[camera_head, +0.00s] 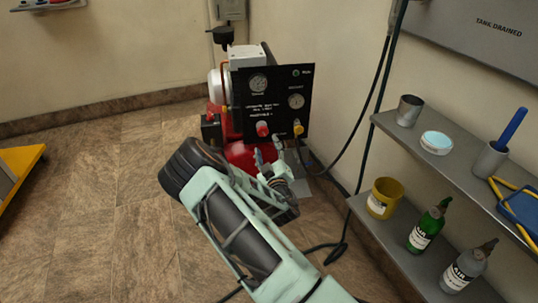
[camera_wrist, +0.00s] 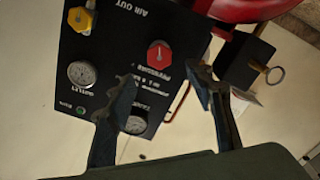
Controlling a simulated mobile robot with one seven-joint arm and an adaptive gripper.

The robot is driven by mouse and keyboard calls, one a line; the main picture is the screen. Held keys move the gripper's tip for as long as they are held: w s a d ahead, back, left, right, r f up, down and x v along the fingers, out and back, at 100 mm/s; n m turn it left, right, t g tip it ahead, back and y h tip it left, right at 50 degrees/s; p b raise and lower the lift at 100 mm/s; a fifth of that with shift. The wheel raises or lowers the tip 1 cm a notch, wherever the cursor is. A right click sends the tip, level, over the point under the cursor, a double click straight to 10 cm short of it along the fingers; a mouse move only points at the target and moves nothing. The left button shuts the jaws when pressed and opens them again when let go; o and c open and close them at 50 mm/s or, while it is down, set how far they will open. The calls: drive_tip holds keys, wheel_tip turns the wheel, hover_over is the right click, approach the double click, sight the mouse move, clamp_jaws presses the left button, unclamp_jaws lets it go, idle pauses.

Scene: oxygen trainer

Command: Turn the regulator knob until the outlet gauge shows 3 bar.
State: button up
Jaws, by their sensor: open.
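The black panel (camera_head: 279,115) stands upright on the compressor, and it shows upside down in the wrist view (camera_wrist: 185,25). The red regulator knob (camera_head: 263,129) is low on the panel; in the wrist view the knob (camera_wrist: 159,53) has a pale mark on its face. The outlet gauge (camera_head: 296,101) is at the panel's right; its dial (camera_wrist: 82,74) shows in the wrist view, too small to read. My gripper (camera_head: 267,151) is open just below the knob in the head view. In the wrist view its fingertips (camera_wrist: 164,81) are apart, with the knob beyond them, not gripped.
A tank gauge (camera_head: 258,83) is partly hidden by a finger in the wrist view (camera_wrist: 135,124). Shelves (camera_head: 455,164) stand at right.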

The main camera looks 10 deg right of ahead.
drive_tip(key=shift+s, duration=1.8)
drive_tip(key=shift+r, duration=0.1)
